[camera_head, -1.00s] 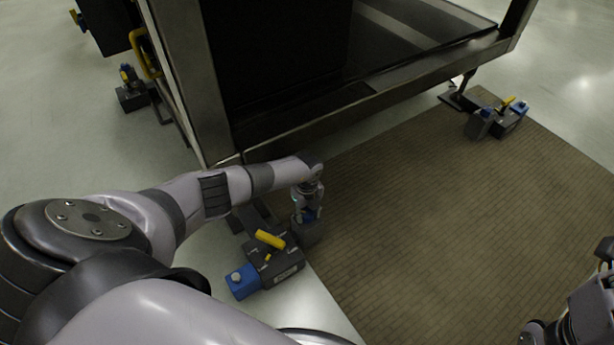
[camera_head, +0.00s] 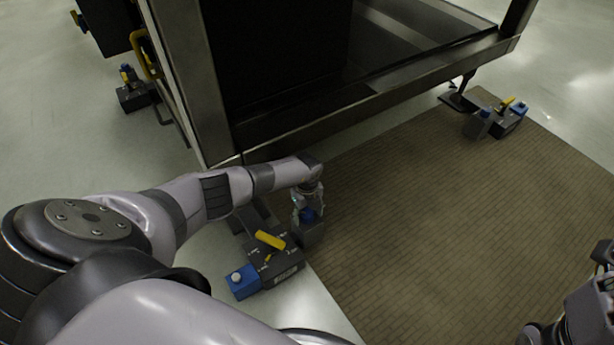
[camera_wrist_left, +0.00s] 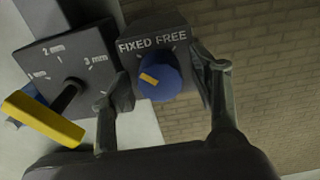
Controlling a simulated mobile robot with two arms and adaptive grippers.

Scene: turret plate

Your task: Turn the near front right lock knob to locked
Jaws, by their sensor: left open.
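A blue knob (camera_wrist_left: 158,78) with a yellow pointer mark sits on a small dark block (camera_wrist_left: 150,35) labelled FIXED and FREE. The mark lies on the knob's left half. In the head view the knob (camera_head: 307,215) shows below my left wrist. My left gripper (camera_wrist_left: 163,80) is open, one finger on each side of the knob. The left finger is close to the block's edge; contact cannot be told. In the head view the gripper (camera_head: 308,203) points down at the block and its fingers are small. Only part of my right arm shows at the lower right; its gripper cannot be made out.
Beside the knob stands a dark box with mm marks and a yellow lever (camera_head: 270,240), with a blue part (camera_head: 242,282) at its end. The big dark frame (camera_head: 380,100) rises behind. Similar lock units stand far right (camera_head: 505,122) and left (camera_head: 133,95).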

